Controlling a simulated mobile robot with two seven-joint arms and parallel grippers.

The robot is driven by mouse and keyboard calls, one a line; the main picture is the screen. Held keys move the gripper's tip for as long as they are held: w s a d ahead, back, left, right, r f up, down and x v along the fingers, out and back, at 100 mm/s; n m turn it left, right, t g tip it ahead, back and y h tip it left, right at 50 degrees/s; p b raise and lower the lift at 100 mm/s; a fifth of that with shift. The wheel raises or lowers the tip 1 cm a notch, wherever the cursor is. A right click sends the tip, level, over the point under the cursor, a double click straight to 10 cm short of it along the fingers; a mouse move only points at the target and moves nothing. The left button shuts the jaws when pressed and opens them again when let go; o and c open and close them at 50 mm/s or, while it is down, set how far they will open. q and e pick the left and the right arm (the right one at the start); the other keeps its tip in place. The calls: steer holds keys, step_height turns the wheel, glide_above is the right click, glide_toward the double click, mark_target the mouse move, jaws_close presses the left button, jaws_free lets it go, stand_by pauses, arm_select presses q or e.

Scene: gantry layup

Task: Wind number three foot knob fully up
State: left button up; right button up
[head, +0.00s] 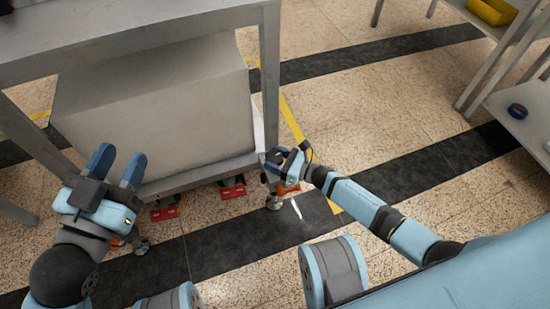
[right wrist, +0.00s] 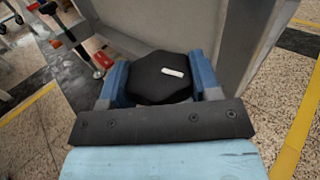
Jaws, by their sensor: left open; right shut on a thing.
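A black six-sided foot knob (right wrist: 150,85) with a white mark on its face sits between the two blue fingers of my right gripper (right wrist: 160,84) in the right wrist view. The fingers touch it on both sides. I see no number on it. In the head view my right gripper (head: 283,160) is at the near right leg of the grey bench (head: 269,75), just above a caster foot (head: 274,201), and hides the knob. My left gripper (head: 118,167) is open and empty in front of the bench's left side.
A large grey box (head: 150,110) fills the bench's lower shelf. Red blocks (head: 232,188) show on the floor under the shelf. Another caster (head: 141,246) is beside my left arm. A shelf with blue tape (head: 517,111) stands at right. The floor between is clear.

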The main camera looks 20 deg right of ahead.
steer(key=shift+d+n+g+y, duration=0.1)
steer(key=shift+n+g+y, duration=0.2)
steer(key=shift+w+n+g+y, duration=0.15)
steer(key=shift+n+g+y, duration=0.65)
steer(key=shift+n+g, duration=0.3)
steer(key=n+g+y, duration=0.1)
steer(key=g, duration=0.1)
steer(key=n+g+y, duration=0.1)
steer(key=n+g, duration=0.1)
steer(key=g, duration=0.1)
steer(key=shift+g, duration=0.3)
steer(key=shift+n+g, duration=1.2)
steer(key=shift+g, duration=0.55)
steer(key=shift+n+g, duration=1.2)
steer(key=shift+g, duration=0.55)
steer(key=o, duration=0.9)
steer(key=shift+o, duration=0.2)
steer(key=shift+d, duration=0.1)
